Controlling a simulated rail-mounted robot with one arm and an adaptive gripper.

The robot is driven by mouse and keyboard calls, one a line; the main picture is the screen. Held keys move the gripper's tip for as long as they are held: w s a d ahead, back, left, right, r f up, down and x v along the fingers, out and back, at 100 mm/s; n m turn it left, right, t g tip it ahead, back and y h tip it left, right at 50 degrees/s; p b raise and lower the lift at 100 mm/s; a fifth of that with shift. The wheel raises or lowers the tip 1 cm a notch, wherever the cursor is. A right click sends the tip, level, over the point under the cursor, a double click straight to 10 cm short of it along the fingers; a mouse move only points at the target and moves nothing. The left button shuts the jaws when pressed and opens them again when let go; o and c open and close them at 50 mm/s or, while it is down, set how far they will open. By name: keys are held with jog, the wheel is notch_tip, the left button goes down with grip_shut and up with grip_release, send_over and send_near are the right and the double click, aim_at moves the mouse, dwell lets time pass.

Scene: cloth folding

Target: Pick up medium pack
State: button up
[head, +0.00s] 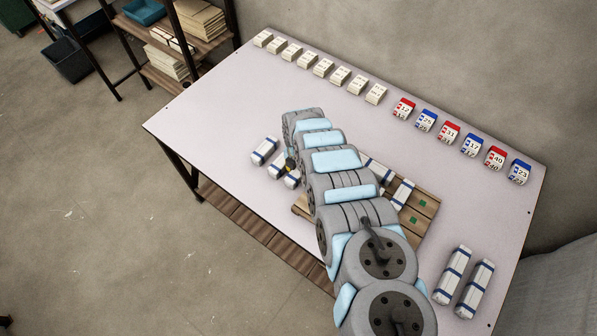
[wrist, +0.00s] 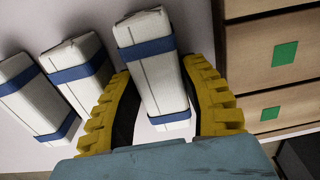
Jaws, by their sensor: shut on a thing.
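Three white packs with blue bands stand in a row left of my arm in the head view: a far-left one (head: 264,150), a middle one (head: 278,166) and the one nearest the pallet (head: 292,181). In the wrist view, my gripper (wrist: 158,75) has its yellow ribbed fingers on either side of the pack nearest the pallet (wrist: 152,50) and is shut on it. The middle pack (wrist: 82,70) and the far-left pack (wrist: 35,95) are beside the left finger. My arm hides most of the gripper in the head view.
A wooden pallet (head: 428,207) with green squares lies beneath and right of my arm, with white packs (head: 403,194) on it. The pallet (wrist: 250,60) is close to the right finger. Two longer packs (head: 453,270) lie at the right. Small boxes and numbered blocks (head: 450,132) line the back edge.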

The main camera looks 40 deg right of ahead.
aim_at(299, 172)
jog(key=shift+r, duration=0.1)
jog(key=shift+s+r+p, duration=0.1)
jog(key=shift+r+p, duration=0.3)
jog(key=shift+r, duration=1.2)
jog(key=shift+s+a+r, duration=0.3)
jog(key=shift+r, duration=0.15)
jog(key=s+a+r+p, duration=0.7)
jog(key=s+r+p, duration=0.1)
jog(key=s+p, duration=0.2)
jog(key=shift+s+a+r+p, duration=0.15)
jog(key=shift+s+r+p, duration=0.25)
jog(key=shift+p, duration=0.45)
jog(key=shift+f, duration=0.1)
